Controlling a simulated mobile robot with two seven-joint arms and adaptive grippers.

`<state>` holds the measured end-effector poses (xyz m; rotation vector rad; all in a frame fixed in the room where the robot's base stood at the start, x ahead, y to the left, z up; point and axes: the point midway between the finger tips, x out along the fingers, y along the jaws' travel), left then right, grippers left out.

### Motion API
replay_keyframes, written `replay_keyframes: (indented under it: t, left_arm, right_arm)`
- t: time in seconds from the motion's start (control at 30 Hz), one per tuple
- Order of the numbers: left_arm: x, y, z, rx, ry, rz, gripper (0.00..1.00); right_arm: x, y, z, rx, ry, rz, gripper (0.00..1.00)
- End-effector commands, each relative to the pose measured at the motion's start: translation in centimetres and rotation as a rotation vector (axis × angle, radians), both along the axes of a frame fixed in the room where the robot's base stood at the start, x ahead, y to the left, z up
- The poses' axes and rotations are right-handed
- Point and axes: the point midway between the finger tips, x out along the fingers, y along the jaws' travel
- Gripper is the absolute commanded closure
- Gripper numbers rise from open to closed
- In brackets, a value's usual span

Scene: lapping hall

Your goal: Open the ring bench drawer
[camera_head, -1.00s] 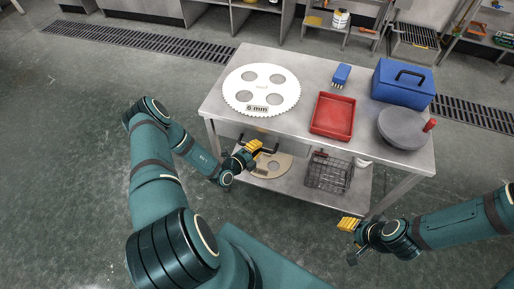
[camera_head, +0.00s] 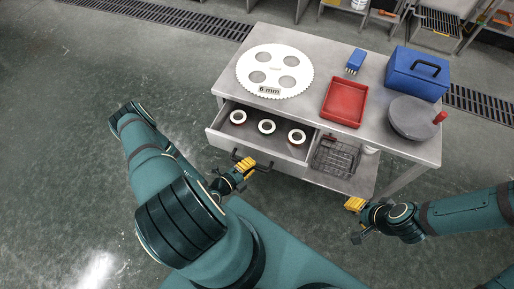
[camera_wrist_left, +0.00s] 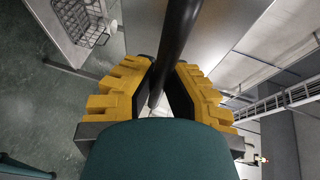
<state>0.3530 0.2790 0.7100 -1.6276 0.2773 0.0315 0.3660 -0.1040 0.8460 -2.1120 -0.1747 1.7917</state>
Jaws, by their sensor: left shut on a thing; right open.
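The ring bench drawer (camera_head: 223,136) is pulled out from under the left part of the steel bench top. Three white rings, the left one (camera_head: 238,117), the middle one (camera_head: 267,127) and the right one (camera_head: 296,136), lie inside it. My left gripper (camera_head: 246,164) is at the drawer front, shut on the dark handle (camera_head: 262,167). In the left wrist view the yellow fingers of my left gripper (camera_wrist_left: 155,90) close around the black handle bar (camera_wrist_left: 178,40). My right gripper (camera_head: 355,205) is open and empty, in front of the bench's right side.
On the bench top (camera_head: 318,70) are a white toothed disc (camera_head: 275,88), a blue brush (camera_head: 355,60), a red tray (camera_head: 344,121), a blue toolbox (camera_head: 416,78) and a grey round plate (camera_head: 408,119). A wire basket (camera_head: 335,160) stands on the lower shelf.

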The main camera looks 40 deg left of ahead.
Motion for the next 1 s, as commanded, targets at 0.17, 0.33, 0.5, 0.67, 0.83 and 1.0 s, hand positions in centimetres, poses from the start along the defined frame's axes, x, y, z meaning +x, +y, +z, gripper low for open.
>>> replay_keyframes:
  t: [0.17, 0.33, 0.5, 0.67, 0.83, 1.0]
  left_arm:
    - [-3.4, -0.9, -0.1, -0.005, 0.003, 0.000, 1.00]
    - [-5.3, -1.4, 0.0, -0.003, 0.001, -0.001, 1.00]
    - [-6.2, -1.6, 0.0, -0.002, 0.001, -0.003, 1.00]
    - [-6.4, -1.7, 0.0, -0.003, 0.001, -0.004, 1.00]
    - [-6.4, -1.7, 0.0, -0.003, 0.001, -0.004, 1.00]
    - [-6.4, -1.7, -0.1, -0.002, 0.001, -0.004, 0.57]
  right_arm:
    - [0.0, 0.0, 0.1, 0.000, 0.000, 0.000, 0.53]
    - [0.0, 0.0, 0.0, 0.000, 0.000, 0.000, 0.53]
    - [0.0, 0.0, 0.0, 0.000, 0.000, 0.000, 0.53]
    - [0.0, 0.0, 0.0, 0.000, 0.000, 0.000, 0.53]
    - [0.0, 0.0, 0.0, 0.000, 0.000, 0.000, 0.53]
    - [0.0, 0.0, 0.0, 0.000, 0.000, 0.000, 0.53]
